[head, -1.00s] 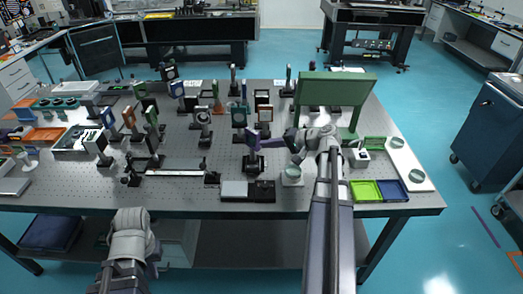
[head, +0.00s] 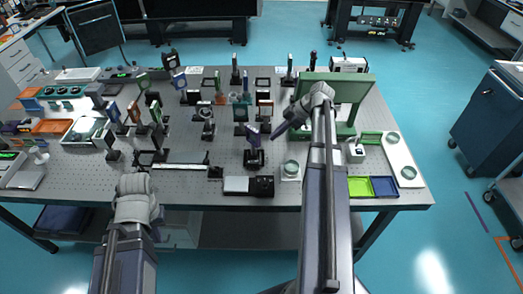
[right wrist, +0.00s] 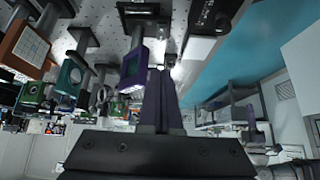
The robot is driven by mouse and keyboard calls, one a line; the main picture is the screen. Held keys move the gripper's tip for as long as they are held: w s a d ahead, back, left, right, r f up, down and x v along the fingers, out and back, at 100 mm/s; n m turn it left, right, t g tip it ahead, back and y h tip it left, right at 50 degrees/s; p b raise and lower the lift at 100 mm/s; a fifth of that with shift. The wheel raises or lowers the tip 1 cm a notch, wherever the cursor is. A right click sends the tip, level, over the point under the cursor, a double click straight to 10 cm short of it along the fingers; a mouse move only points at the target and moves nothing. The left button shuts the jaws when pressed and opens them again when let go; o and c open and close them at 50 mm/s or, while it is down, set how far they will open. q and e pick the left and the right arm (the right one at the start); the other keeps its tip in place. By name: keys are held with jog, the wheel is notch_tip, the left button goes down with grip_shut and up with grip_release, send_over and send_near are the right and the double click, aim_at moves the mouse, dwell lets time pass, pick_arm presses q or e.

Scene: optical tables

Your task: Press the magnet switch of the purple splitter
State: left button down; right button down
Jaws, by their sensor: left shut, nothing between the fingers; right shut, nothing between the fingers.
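The purple splitter (head: 253,136) stands upright on its dark mount (head: 254,160) near the middle front of the table. In the right wrist view the splitter (right wrist: 132,70) appears upside down with a purple frame, just left of the fingertips. My right gripper (head: 272,136) is shut and empty, pointing down-left toward the splitter from its right. Its fingertips (right wrist: 160,72) look close to the mount, with a small gap; contact cannot be told. The magnet switch is too small to make out. My left arm shows at the lower left, but its gripper is hidden.
Several other optics on posts stand left of and behind the splitter, including an orange-framed one (right wrist: 26,45). A black-and-white box (head: 248,186) lies in front of it. A green stand (head: 345,90) is at the back right. Green and blue trays (head: 372,187) lie front right.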

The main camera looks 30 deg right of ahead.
jog(key=shift+n, duration=0.3)
jog(key=shift+f, duration=0.1)
jog(key=b, duration=0.9)
send_over(257, 161)
jog(key=f, duration=0.8)
jog(key=shift+s+d+f, duration=0.25)
jog(key=shift+d, duration=0.1)
jog(key=shift+s+d+f+b, duration=0.1)
jog(key=shift+d+f+b, duration=0.1)
jog(key=shift+f+b, duration=0.8)
jog(key=shift+d+f+b, duration=0.1)
jog(key=shift+f+b, duration=0.4)
jog(key=shift+f, duration=0.1)
jog(key=shift+s+d+f+b, duration=0.15)
jog(key=shift+d+f+b, duration=0.05)
jog(key=shift+f+b, duration=0.45)
jog(key=shift+r+p, duration=0.3)
jog(key=shift+r, duration=0.1)
